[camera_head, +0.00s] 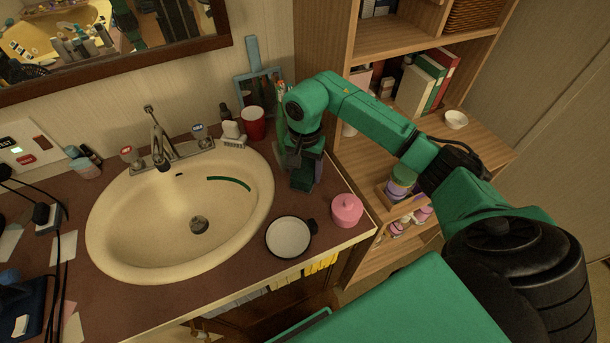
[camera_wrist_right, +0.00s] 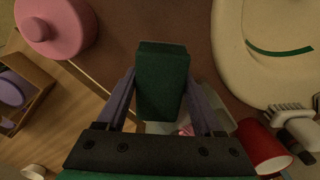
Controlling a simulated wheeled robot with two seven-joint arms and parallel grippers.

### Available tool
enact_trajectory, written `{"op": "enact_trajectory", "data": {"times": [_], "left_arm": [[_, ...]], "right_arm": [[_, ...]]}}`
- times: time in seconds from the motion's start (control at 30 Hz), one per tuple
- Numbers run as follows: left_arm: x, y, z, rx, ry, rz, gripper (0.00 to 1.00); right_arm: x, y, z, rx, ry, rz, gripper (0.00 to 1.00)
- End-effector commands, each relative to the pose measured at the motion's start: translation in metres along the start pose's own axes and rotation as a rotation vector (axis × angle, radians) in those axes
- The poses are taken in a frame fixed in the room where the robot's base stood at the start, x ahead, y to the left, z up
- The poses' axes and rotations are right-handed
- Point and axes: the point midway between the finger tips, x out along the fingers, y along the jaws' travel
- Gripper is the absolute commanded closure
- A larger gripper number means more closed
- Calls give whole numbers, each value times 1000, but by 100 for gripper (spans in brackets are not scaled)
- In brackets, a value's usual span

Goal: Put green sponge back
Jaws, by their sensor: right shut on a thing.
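The green sponge (camera_wrist_right: 162,82) is a dark green block between the two fingers of my right gripper (camera_wrist_right: 160,100) in the wrist view. That gripper is shut on it. In the head view my right gripper (camera_head: 303,180) points down over the counter, right of the sink, and hides most or all of the sponge. A pale, partly hidden dish-like thing (camera_wrist_right: 218,118) lies below and behind the sponge in the wrist view. I cannot tell whether the sponge touches the counter. My left gripper is not in view.
The sink (camera_head: 115,225) holds a green curved strip (camera_head: 228,183). A red cup (camera_head: 253,123) and a white brush (camera_head: 233,135) stand behind the gripper. A pink lidded jar (camera_head: 347,210) and a white round dish (camera_head: 288,237) are in front. A wooden shelf (camera_head: 480,140) stands right.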

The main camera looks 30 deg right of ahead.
Motion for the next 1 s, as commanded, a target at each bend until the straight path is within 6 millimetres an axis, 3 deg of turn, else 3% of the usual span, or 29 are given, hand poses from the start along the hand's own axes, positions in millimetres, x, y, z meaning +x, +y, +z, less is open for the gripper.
{"op": "enact_trajectory", "data": {"times": [0.13, 0.47, 0.5, 0.57, 1.0], "left_arm": [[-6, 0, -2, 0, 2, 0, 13], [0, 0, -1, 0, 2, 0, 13], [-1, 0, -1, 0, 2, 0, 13], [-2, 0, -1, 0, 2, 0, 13], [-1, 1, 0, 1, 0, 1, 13]], "right_arm": [[25, 0, 1, 1, -3, 2, 76], [32, 0, 0, 0, 1, 1, 76], [31, 0, 0, 0, 1, 1, 20], [30, 0, 0, 0, 0, 1, 1], [21, -1, -1, 0, 3, -2, 1]]}}
